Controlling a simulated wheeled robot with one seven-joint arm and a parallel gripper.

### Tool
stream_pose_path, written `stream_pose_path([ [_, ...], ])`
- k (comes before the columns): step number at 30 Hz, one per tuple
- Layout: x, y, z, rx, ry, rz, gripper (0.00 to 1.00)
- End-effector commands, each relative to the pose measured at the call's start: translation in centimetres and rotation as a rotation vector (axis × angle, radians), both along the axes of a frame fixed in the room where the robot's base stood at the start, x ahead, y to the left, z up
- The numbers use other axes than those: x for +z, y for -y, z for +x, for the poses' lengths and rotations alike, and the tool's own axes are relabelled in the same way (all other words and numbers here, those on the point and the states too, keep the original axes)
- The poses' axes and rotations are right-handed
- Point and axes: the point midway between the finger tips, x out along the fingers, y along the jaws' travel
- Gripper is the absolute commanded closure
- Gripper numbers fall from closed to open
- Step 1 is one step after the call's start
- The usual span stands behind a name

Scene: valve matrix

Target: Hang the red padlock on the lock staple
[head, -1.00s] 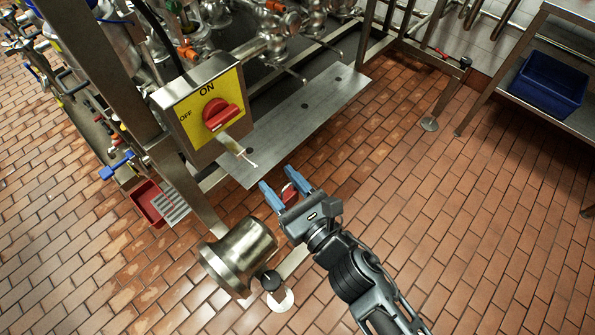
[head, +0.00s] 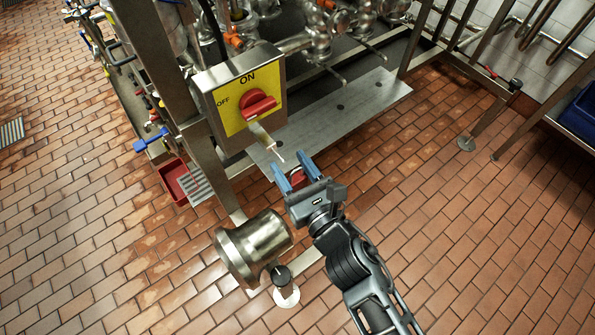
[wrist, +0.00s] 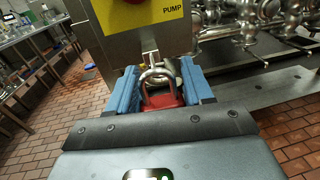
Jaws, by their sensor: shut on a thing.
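The red padlock (head: 298,178) is between the blue fingers of my gripper (head: 292,165), which is shut on it. In the wrist view the padlock's red body (wrist: 165,101) sits between the fingers, with its steel shackle (wrist: 159,74) upright and pointing away from my gripper. The lock staple (head: 268,142) is a pale strip with a thin tip, sticking out below the red switch knob (head: 258,103) on the yellow ON/OFF plate. In the wrist view the staple (wrist: 150,60) shows just beyond the shackle. Whether they touch, I cannot tell.
A steel switch box (head: 207,88) carries the yellow plate. A steel shelf plate (head: 345,112) lies behind my gripper, with pipes and valves beyond. A round steel housing (head: 250,248) stands close at the lower left. The tiled floor (head: 480,230) at right is open.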

Motion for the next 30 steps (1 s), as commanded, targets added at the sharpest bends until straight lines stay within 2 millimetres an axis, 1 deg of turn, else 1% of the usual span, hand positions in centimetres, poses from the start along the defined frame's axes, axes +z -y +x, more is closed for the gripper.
stream_pose_path([
  [26,-0.4,-2.7,4.0,0.0,0.001,0.0,0.83],
  [30,-0.9,-3.0,4.4,0.001,0.0,0.001,0.83],
])
